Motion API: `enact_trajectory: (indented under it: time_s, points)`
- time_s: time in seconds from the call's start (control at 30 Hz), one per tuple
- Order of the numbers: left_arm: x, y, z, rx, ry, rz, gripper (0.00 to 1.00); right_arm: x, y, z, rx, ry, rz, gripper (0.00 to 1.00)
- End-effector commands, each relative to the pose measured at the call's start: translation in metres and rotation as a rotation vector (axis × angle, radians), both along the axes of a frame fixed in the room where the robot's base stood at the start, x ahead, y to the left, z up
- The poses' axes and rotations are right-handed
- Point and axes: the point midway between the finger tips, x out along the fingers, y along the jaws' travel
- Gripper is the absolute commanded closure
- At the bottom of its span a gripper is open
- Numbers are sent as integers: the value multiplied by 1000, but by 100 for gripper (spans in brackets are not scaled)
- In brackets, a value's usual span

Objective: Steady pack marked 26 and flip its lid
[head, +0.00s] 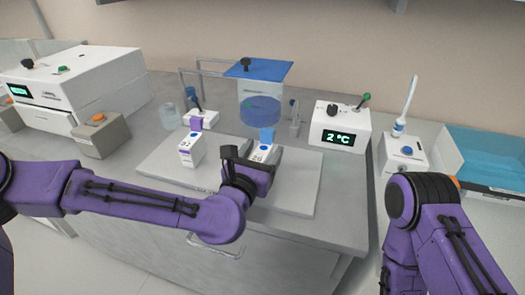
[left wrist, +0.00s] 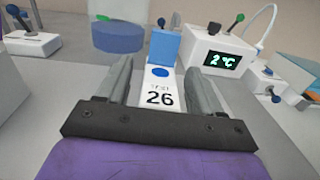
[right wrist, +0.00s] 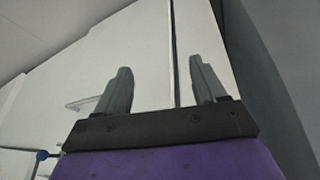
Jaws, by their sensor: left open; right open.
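The pack marked 26 (left wrist: 160,92) is a white box with a blue dot on its front and a blue lid (left wrist: 163,48) standing up at its top. In the head view the pack (head: 262,152) is partly behind my left gripper (head: 250,165). In the left wrist view my left gripper (left wrist: 160,88) is open, with one finger on each side of the pack; I cannot tell whether they touch it. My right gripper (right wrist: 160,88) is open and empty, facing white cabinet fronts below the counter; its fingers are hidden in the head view.
A second white pack (head: 191,150) with a purple lid stands left on the grey board (head: 295,190). Behind are a blue-topped tank (head: 262,72) and a 2 °C display box (head: 338,128). A white device (head: 403,152) and blue tray (head: 490,155) stand right.

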Motion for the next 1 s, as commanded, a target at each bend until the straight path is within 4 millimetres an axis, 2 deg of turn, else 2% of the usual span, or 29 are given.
enact_trajectory:
  time_s: [0.3, 0.47, 0.5, 0.53, 0.67, 0.73, 0.77, 0.87, 1.0]
  points:
    - [4, -2, -1, 1, 1, -1, 34, 0, 0, 0, 0, 0, 0, 30]
    - [4, -2, -1, 1, 1, 0, 86, 0, 0, 0, 0, 0, 0, 30]
    - [4, -2, -1, 1, 1, 0, 92, 0, 0, 0, 0, 0, 0, 30]
    - [4, -2, -1, 1, 1, 0, 92, 0, 0, 0, 0, 0, 0, 30]
    - [4, -2, -1, 1, 1, 0, 92, 7, 6, 2, -4, -11, 9, 72]
    - [4, -2, -1, 1, 1, 0, 92, 20, 21, 7, -12, -29, 28, 95]
    - [4, -2, -1, 1, 1, 0, 92, 28, 29, 11, -18, -41, 40, 100]
    - [4, -2, -1, 1, 1, 0, 92, 59, 68, 32, -48, -72, 94, 100]
    - [4, -2, -1, 1, 1, 0, 92, 91, 131, 79, -91, -72, 192, 100]
